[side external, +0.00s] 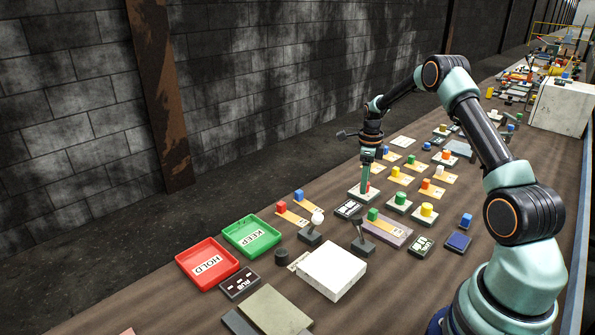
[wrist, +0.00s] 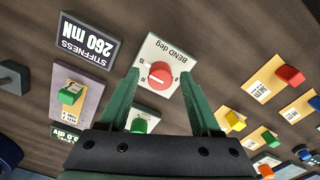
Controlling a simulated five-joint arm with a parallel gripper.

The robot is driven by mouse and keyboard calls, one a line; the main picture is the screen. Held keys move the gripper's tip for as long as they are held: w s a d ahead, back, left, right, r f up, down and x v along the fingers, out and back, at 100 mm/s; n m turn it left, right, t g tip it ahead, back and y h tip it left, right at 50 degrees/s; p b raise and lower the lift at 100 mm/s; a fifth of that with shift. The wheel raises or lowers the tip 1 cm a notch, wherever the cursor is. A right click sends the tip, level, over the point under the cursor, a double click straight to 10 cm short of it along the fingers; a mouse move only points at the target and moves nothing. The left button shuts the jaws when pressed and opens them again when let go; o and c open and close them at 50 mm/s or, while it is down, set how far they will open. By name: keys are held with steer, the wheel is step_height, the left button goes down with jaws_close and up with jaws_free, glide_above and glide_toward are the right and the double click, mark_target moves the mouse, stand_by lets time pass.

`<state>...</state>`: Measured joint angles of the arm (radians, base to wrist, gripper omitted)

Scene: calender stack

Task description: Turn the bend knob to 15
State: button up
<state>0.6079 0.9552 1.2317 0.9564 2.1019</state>
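The bend knob (wrist: 160,75) is a round red knob on a white plate (wrist: 165,52) lettered "BEND deg", upside down in the wrist view. A pale mark on the knob lies toward picture left; the small scale numbers are too blurred to read. My gripper (wrist: 160,73) is open, with one green finger on each side of the knob. I cannot tell whether the fingers touch it. In the side external view my gripper (side external: 366,184) points straight down over the white plate (side external: 354,194), and its fingers hide much of the knob.
Red (side external: 207,262) and green (side external: 251,236) trays and a white block (side external: 331,270) stand nearer the camera.

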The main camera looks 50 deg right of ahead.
stand_by(0.3)
step_height(320, 180, up, 12)
stand_by(0.5)
